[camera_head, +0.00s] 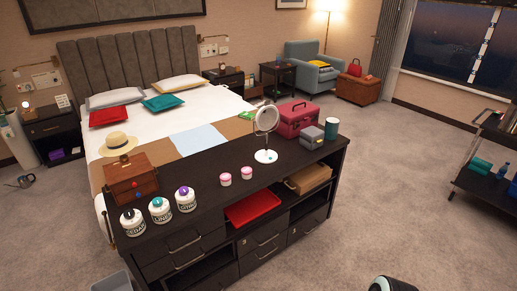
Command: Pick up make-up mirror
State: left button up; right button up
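The make-up mirror (267,119) stands upright on the dark low cabinet (222,207) at the foot of the bed. It has a round head on a thin stem and a white round base.
Two pink-lidded jars (226,179) stand left of the mirror. Several white jars (160,210) and a wooden box (131,180) are at the cabinet's left. Carpet (400,190) at right is clear.

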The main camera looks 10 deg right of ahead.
aim_at(263, 156)
jog(key=u, duration=0.35)
jog(key=i+l+u, duration=0.1)
jog(key=u, duration=0.25)
jog(key=l+u, duration=0.15)
jog(key=u, duration=0.2)
jog(key=i+l+u, duration=0.1)
jog(key=l+u, duration=0.25)
jog(key=l, duration=0.15)
jog(key=l+u, duration=0.35)
jog(key=l, duration=0.2)
jog(key=l+u, duration=0.2)
jog(key=l, duration=0.9)
